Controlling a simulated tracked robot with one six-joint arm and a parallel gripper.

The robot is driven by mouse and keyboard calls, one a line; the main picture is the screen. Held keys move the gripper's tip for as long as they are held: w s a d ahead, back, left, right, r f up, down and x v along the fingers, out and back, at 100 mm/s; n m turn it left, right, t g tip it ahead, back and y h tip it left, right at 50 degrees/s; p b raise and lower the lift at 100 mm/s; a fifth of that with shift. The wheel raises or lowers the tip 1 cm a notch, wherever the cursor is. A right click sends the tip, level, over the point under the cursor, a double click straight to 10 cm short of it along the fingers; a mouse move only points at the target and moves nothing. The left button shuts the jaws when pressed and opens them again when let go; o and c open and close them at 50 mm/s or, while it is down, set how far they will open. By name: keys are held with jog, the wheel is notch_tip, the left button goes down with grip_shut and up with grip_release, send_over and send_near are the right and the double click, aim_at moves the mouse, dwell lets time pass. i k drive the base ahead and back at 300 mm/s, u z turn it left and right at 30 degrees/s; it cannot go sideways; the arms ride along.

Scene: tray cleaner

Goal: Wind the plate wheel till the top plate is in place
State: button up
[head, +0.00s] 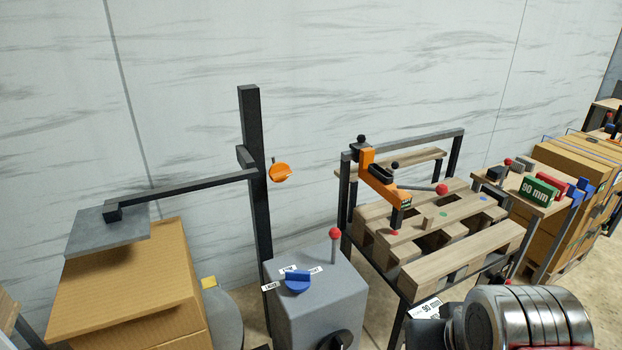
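The top plate (90,238) is a flat grey sheet at the left, hung from the end of a dark horizontal arm (190,186). It appears over the back of a cardboard box (130,285); I cannot tell whether it touches the box. The arm joins a tall black post (252,130). A small orange disc (281,173) with a dark knob sits beside the post, and looks like the plate wheel. It is seen at a slant, with nothing touching it. My gripper is not in view; only a metallic part of my arm shows at bottom right.
A grey cabinet (315,305) with a blue knob (298,281), red-topped lever (335,240) and black dial stands below the post. Right are a wooden pallet (460,262) on a frame with an orange clamp (380,182), and a small table of coloured blocks (540,188).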

aim_at(280, 171)
jog(key=z, duration=0.45)
jog(key=k, duration=1.1)
jog(key=u, duration=1.05)
jog(key=i, duration=1.65)
